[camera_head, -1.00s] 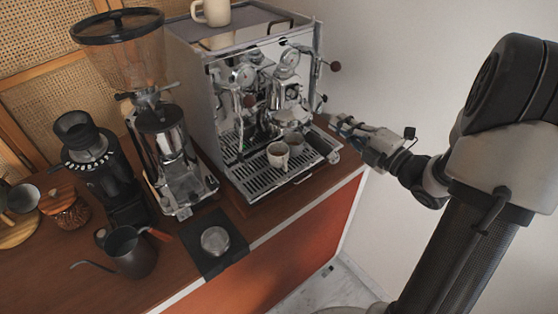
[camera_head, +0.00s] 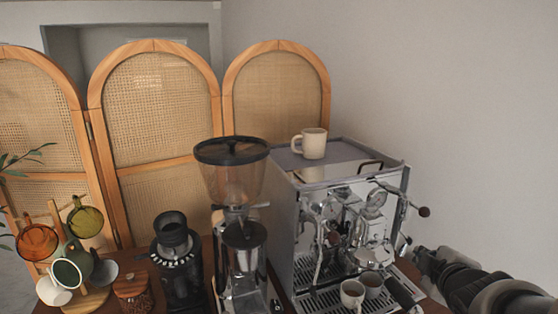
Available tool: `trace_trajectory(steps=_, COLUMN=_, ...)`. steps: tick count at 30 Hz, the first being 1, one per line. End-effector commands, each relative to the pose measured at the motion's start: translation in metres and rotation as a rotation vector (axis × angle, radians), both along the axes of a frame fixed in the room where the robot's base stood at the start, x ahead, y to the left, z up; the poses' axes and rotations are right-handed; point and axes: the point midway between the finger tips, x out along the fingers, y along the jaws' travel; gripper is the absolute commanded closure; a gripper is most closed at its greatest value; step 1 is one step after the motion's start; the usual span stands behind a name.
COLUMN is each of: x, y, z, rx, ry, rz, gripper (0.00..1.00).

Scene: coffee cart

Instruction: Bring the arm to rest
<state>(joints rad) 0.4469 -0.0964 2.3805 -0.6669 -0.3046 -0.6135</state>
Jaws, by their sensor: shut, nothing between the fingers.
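My arm comes in from the lower right corner. My gripper (camera_head: 424,258) is shut and empty, to the right of the espresso machine's (camera_head: 345,235) front. It looks apart from the machine, though the exact gap is hard to judge. The rest of the arm is cut off by the frame edge.
A large grinder (camera_head: 240,240), a smaller black grinder (camera_head: 175,262) and a mug tree (camera_head: 60,240) stand left. The wall (camera_head: 460,130) at right is bare.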

Motion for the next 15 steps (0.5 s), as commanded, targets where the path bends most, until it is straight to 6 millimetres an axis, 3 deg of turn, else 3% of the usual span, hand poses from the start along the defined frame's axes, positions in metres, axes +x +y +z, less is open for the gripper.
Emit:
trace_trajectory(steps=4, x=-0.057, y=0.036, z=0.004, rx=0.242, ry=0.085, rz=-0.225, gripper=1.0)
trace_trajectory(steps=12, x=-0.186, y=0.125, z=-0.028, rx=0.701, ry=0.335, rz=-0.536, gripper=1.0)
trace_trajectory(steps=15, x=-0.222, y=0.15, z=-0.037, rx=0.8, ry=0.424, rz=-0.596, gripper=1.0)
